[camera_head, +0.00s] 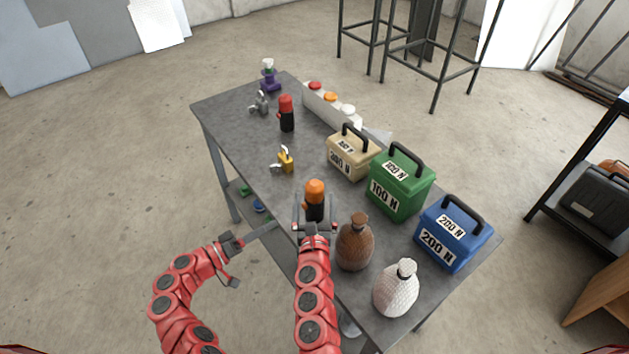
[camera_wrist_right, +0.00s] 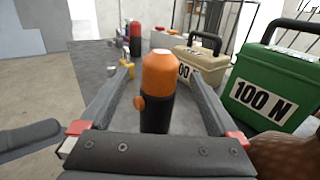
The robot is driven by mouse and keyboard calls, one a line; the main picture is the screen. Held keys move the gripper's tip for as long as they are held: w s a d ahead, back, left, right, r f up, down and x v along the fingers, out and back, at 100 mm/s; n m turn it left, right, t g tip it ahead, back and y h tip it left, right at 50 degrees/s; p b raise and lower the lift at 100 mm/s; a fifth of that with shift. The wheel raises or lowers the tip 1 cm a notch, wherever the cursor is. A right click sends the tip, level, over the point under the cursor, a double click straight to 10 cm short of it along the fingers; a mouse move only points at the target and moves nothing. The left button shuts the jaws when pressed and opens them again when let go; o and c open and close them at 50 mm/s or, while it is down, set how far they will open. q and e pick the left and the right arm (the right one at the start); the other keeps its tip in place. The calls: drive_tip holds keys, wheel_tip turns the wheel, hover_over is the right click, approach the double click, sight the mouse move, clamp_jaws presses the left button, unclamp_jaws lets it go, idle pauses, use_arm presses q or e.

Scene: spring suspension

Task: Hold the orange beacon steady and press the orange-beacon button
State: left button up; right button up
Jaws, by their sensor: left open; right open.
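The orange beacon (camera_head: 314,199) stands upright on the table, with an orange domed top and a black lower body. My left gripper (camera_head: 236,263) is open and empty, off the table's left edge, to the left of the beacon.
The table (camera_head: 227,112) also holds a red beacon (camera_head: 286,112), a yellow padlock (camera_head: 286,160), a beige case (camera_head: 350,155), a green case (camera_head: 400,182), a blue case (camera_head: 453,233), a brown bottle (camera_head: 355,245) and a white bottle (camera_head: 397,290).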

sight(315, 179)
drive_tip(key=w, duration=0.8)
drive_tip(key=shift+w, duration=0.1)
drive_tip(key=shift+c, duration=0.4)
drive_tip(key=c, duration=1.4)
use_arm(q)
clamp_jaws()
use_arm(e)
clamp_jaws()
